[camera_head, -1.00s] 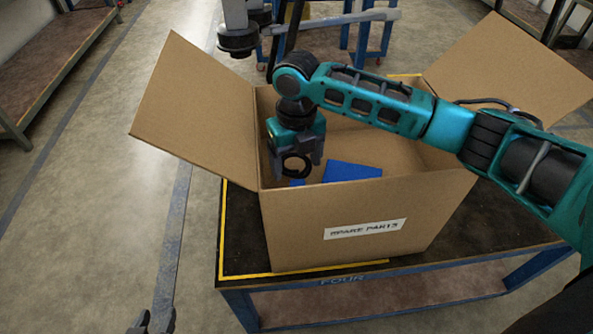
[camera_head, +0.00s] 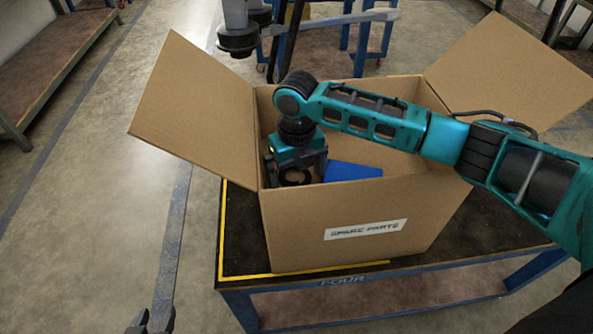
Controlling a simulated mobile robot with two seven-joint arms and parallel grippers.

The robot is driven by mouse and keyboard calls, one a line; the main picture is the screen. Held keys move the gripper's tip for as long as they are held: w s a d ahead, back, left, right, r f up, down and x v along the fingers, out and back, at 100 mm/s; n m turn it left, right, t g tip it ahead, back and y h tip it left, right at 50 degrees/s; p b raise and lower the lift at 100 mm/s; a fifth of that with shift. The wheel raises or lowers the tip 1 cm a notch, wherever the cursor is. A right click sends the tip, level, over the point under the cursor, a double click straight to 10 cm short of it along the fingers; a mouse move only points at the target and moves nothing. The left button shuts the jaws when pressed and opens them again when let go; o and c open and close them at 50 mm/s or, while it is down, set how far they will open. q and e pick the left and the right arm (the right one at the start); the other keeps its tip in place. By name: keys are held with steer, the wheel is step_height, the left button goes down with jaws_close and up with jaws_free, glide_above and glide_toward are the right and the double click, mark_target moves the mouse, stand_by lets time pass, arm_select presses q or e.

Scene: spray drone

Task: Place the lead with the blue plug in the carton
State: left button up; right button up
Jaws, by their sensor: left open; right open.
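The open carton (camera_head: 350,205), labelled SPARE PARTS, stands on a table with its flaps spread. My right gripper (camera_head: 296,178) reaches down inside the carton at its left side, fingers apart. A dark coiled lead (camera_head: 296,185) shows between and just below the fingers, low in the carton. The front wall and the fingers partly hide it, and I cannot tell whether it touches the carton floor. Its plug is not clearly visible. My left gripper (camera_head: 150,322) is open and empty over the floor at the bottom left.
A flat blue item (camera_head: 352,171) lies in the carton, right of my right gripper. The table (camera_head: 241,240) is dark-topped with a yellow edge line and a blue frame. The carton flaps stick out left and right. Free floor lies to the left, with shelving (camera_head: 50,60) beyond.

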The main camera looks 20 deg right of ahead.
mark_target(296, 178)
step_height(296, 178, up, 12)
steer(key=p, duration=0.1)
steer(key=shift+r, duration=0.15)
stand_by(0.6)
